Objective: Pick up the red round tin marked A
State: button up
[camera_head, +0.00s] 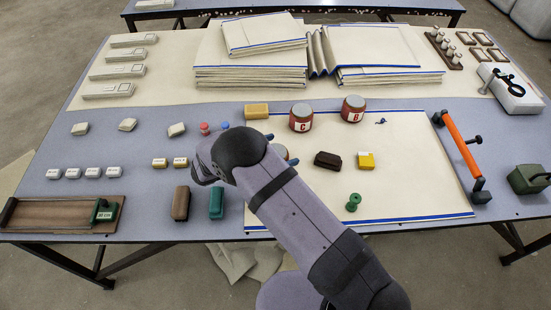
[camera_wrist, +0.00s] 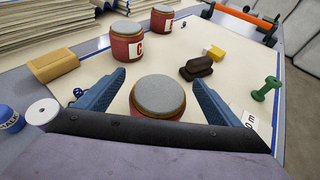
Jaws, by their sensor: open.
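A red round tin with a grey lid (camera_wrist: 159,97) stands upright between the two blue fingers of my gripper (camera_wrist: 158,78) in the wrist view. Its letter is not visible there. The fingers are spread to either side of it, with a gap showing on each side. In the head view my arm hides most of this tin. Two other red tins stand farther back: one marked C (camera_head: 301,118) and one marked B (camera_head: 353,109). The C tin (camera_wrist: 134,42) and the B tin (camera_wrist: 162,20) also show in the wrist view. My gripper is open and empty.
A yellow block (camera_wrist: 53,64), a dark brown block (camera_wrist: 196,68) and a green spool (camera_wrist: 267,88) lie around the tins. Blue and white spools stand at the wrist view's left. Folded cloth stacks (camera_head: 250,78) fill the back. An orange-handled tool (camera_head: 459,147) lies right.

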notch_tip(320, 180, down, 2)
jog(key=shift+f, duration=0.1)
jog(key=shift+p+x, duration=0.75)
jog(key=shift+x, duration=0.3)
jog(key=shift+w+d+f, duration=0.2)
jog(key=shift+w+d, duration=0.1)
jog(key=shift+d, duration=0.05)
jog(key=c, duration=1.6)
jog(key=shift+r, duration=0.15)
